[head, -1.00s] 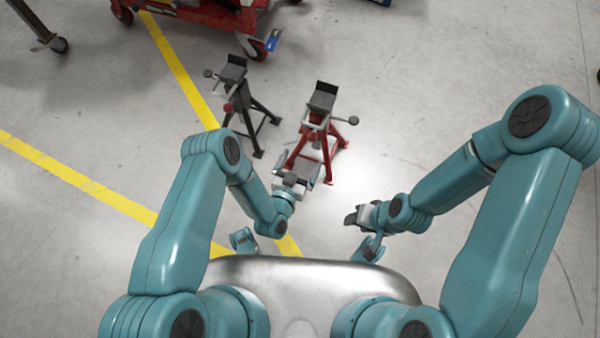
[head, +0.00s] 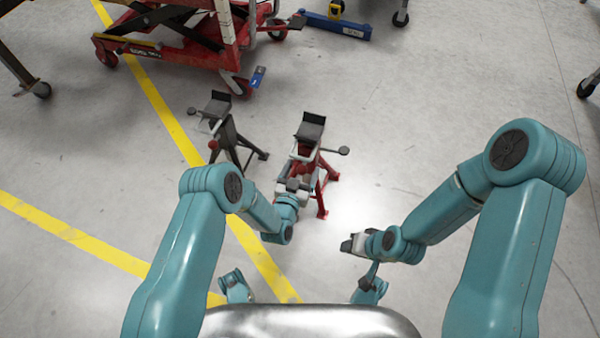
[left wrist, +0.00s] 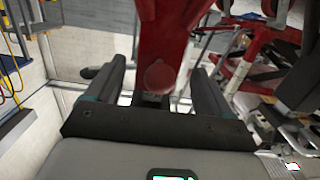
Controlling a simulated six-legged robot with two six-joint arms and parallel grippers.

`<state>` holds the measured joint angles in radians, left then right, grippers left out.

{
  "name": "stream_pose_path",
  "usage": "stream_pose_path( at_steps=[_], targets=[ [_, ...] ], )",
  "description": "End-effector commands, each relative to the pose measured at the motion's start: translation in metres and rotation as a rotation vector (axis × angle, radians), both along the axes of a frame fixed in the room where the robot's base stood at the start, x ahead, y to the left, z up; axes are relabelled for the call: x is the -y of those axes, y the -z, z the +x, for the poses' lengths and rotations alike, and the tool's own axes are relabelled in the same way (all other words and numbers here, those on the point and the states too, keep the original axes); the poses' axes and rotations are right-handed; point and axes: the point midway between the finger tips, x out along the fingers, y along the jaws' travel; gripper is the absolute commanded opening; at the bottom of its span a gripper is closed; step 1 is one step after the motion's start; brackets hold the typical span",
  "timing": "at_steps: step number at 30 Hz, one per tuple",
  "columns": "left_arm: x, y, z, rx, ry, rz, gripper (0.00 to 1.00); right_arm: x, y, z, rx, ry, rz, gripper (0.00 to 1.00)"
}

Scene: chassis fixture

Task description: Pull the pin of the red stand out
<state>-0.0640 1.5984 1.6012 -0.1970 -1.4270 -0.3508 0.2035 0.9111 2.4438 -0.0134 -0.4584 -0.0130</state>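The red stand (head: 324,178) has a dark saddle on top and a dark-knobbed handle sticking out to the right in the head view. My left gripper (head: 293,186) is at its near side and covers part of it. In the left wrist view the left gripper (left wrist: 162,85) is open, its two dark fingers apart. A round reddish knob (left wrist: 158,76), seemingly the pin's head, shows between them in front of the red stand (left wrist: 165,35). Neither finger visibly touches the knob. My right gripper (head: 352,243) is off to the right, away from the stand; its opening is unclear.
A dark grey stand (head: 229,138) with a red knob stands close to the left of the red one. A red lift cart (head: 200,45) and a blue bar (head: 338,25) are behind. The floor to the right is clear.

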Motion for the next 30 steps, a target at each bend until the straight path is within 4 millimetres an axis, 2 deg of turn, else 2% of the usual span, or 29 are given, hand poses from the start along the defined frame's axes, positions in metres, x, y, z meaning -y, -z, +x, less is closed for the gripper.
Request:
stream_pose_path(
  at_steps=[1, 6, 7, 14, 30],
  targets=[
    [0.000, 0.000, 0.000, 0.000, 0.000, 0.000, 0.64, 0.000, 0.000, 0.000, 0.000, 0.000, 0.000, 0.43],
    [0.000, 0.000, 0.000, 0.000, 0.000, 0.000, 0.09, 0.000, 0.000, 0.000, 0.000, 0.000, 0.000, 0.43],
    [0.000, 0.000, 0.000, 0.000, 0.000, 0.000, 0.05, 0.000, 0.000, 0.000, 0.000, 0.000, 0.000, 0.43],
    [-0.002, 0.000, -0.004, -0.001, -0.001, 0.000, 0.05, 0.000, -0.003, 0.000, -0.001, 0.000, 0.000, 0.43],
    [-0.011, 0.000, -0.031, -0.003, -0.001, 0.001, 0.05, 0.000, -0.015, 0.000, -0.001, 0.000, 0.000, 0.43]
  ],
)
